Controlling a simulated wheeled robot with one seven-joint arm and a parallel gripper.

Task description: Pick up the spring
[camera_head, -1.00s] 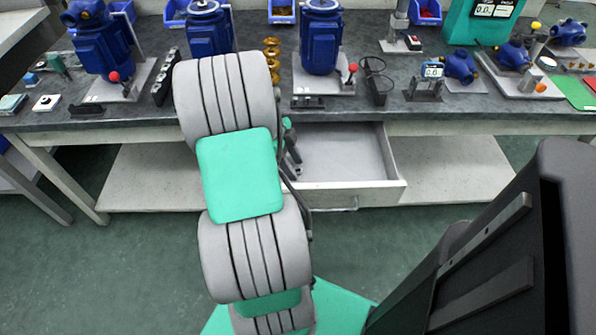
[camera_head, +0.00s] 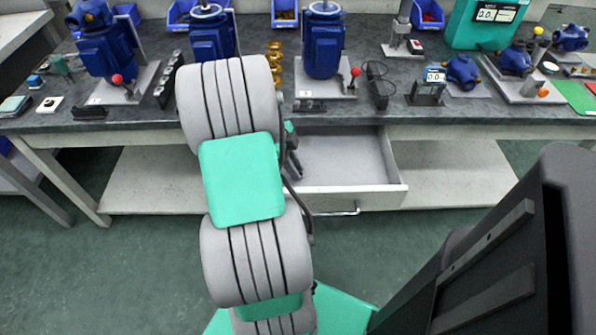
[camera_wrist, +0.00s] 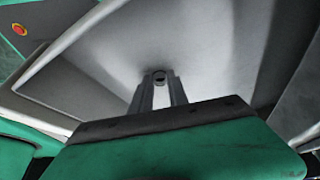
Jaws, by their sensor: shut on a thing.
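My gripper (camera_wrist: 159,92) points down into an open grey drawer (camera_head: 352,165) under the bench. In the wrist view its two fingers are close together with a small dark round piece (camera_wrist: 159,77) at their tips. It looks like the spring seen end-on, but it is too small to make out its coils. In the head view my arm hides most of the gripper, and only a dark part shows at the drawer's left side. The visible drawer floor is bare.
The drawer's walls stand around my gripper. The bench top (camera_head: 230,108) above carries blue pumps (camera_head: 322,45), a stack of brass rings (camera_head: 274,60), a black wire holder (camera_head: 377,82) and blue bins (camera_head: 285,14). Free floor lies in front of the bench.

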